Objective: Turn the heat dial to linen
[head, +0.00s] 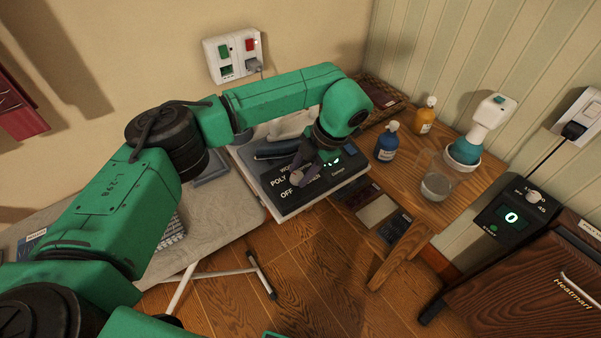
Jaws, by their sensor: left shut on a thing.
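The black panel (275,198) of the ironing station carries the printed words "OFF" and "POLY", and part of a further label starting "WO". The linen mark cannot be made out. My left arm reaches over from the left. My left gripper (301,166) points down at the panel and is shut on the heat dial, which the fingers and wrist mostly hide. I cannot read which mark the dial points to. My right gripper is not in view.
An ironing board (215,222) stands left. A wall switch panel (232,55) is behind.

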